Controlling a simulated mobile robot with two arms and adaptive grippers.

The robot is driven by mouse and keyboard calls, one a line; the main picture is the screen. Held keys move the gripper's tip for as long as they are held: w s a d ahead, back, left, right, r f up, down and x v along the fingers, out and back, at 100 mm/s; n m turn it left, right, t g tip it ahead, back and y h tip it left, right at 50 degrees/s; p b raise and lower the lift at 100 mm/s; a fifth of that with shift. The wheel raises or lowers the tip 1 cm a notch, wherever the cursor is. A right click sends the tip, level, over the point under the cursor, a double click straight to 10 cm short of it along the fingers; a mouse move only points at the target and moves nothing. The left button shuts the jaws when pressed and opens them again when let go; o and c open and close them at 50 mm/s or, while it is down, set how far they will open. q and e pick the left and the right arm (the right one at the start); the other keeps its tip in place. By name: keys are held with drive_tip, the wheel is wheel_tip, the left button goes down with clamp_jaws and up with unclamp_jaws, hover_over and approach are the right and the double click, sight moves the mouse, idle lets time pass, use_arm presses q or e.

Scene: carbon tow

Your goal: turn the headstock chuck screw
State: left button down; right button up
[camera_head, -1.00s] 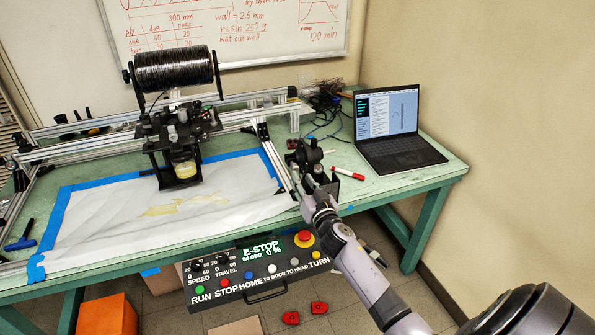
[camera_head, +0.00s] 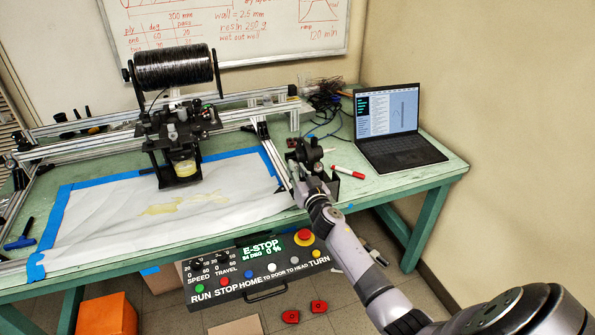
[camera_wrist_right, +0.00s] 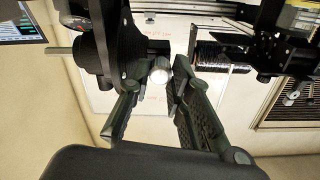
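The headstock chuck (camera_head: 302,152) is a dark round part at the right end of the winder; in the right wrist view it is a large black disc (camera_wrist_right: 115,42) at upper left. A bright silver round end, which looks like the chuck screw (camera_wrist_right: 160,72), shows beside the disc. My right gripper (camera_head: 312,172) is at the chuck. In the right wrist view its two dark fingers (camera_wrist_right: 161,80) sit on either side of the screw and appear to close on it. In the head view the arm and chuck hide the fingertips and screw. My left gripper is not in view.
The winder frame (camera_head: 225,117) and fibre spool (camera_head: 172,69) stand left of my gripper. A red marker (camera_head: 348,172) and an open laptop (camera_head: 395,150) lie to the right. The control panel (camera_head: 262,268) hangs below the table edge and reads E-STOP.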

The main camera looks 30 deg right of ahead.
clamp_jaws()
drive_tip(key=shift+n, duration=0.4)
drive_tip(key=shift+a+f+n+g+y+p, duration=0.1)
drive_tip(key=shift+n+g+y+p, duration=0.1)
drive_tip(key=shift+n, duration=7.15)
drive_tip(key=shift+f+n+g+y+p, duration=0.1)
drive_tip(key=shift+n+y+p, duration=0.1)
drive_tip(key=shift+n, duration=7.15)
